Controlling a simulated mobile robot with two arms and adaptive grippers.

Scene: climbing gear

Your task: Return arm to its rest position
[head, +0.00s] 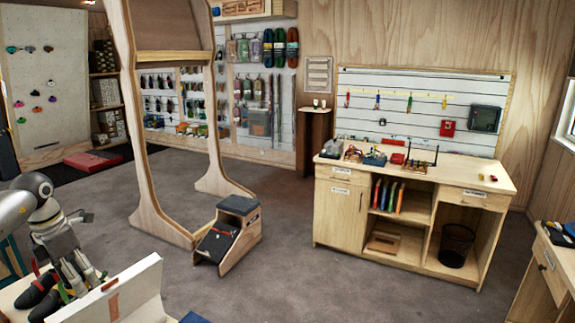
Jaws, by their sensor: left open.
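My left arm comes in at the left edge, its white and grey links bent downward. My left gripper (76,272) points down and is open, with nothing seen between its fingers. It is above or beside a light surface at the lower left, close to dark items with red and green parts (38,290). How near its fingertips are to these items is hard to tell. My right arm and gripper are not in view.
A white panel or box (120,296) with a red mark stands right of the gripper. A wooden frame (150,215) with a step block (228,232) stands beyond. A workbench (340,215) is at the right, and another cabinet (545,270) at lower right. Grey floor between is clear.

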